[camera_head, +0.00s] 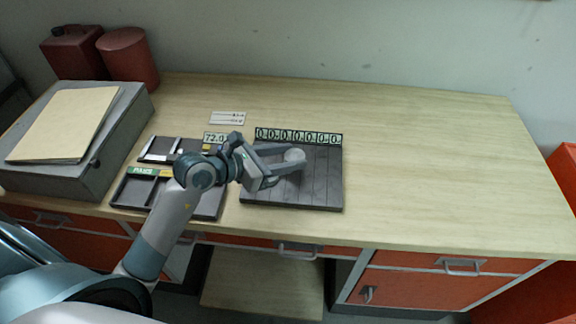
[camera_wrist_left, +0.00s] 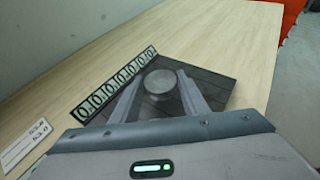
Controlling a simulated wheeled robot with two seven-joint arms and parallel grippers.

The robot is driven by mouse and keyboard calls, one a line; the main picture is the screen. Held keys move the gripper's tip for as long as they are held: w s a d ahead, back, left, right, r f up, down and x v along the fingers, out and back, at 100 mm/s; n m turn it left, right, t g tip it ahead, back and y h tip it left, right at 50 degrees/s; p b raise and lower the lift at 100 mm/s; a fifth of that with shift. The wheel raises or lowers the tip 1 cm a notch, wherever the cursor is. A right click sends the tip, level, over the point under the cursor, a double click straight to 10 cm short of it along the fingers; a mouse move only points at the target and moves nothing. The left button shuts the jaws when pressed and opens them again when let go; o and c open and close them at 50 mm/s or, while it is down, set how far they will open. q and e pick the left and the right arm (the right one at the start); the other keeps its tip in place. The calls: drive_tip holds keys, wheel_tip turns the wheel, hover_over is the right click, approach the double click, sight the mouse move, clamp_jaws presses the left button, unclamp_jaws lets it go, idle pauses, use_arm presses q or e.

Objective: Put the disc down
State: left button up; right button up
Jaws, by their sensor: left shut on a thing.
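A small grey disc (camera_head: 294,156) is between the fingertips of my left gripper (camera_head: 290,160). It also shows in the left wrist view (camera_wrist_left: 159,83), with one finger on each side of it. My left gripper is shut on the disc, over a dark grooved board (camera_head: 318,190). From these views I cannot tell whether the disc touches the board or is held a little above it. A strip of white number tiles (camera_head: 298,136) runs along the board's back edge. My right gripper is in neither view.
A dark compartment tray (camera_head: 133,192) with a green label lies left of the board. A small display reading 72.0 (camera_head: 215,138) and a white card (camera_head: 228,118) lie behind. A grey box (camera_head: 110,165) and red containers (camera_head: 128,58) stand at the left. The right side of the wooden desk (camera_head: 440,170) is clear.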

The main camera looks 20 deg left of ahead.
use_arm(q)
drive_tip(key=shift+f, duration=0.1)
wheel_tip(320, 180, down, 3)
drive_tip(key=shift+r+p, duration=0.2)
drive_tip(key=shift+p, duration=0.45)
drive_tip(key=shift+f, duration=0.55)
drive_tip(key=shift+f, duration=0.15)
drive_tip(key=o, duration=1.3)
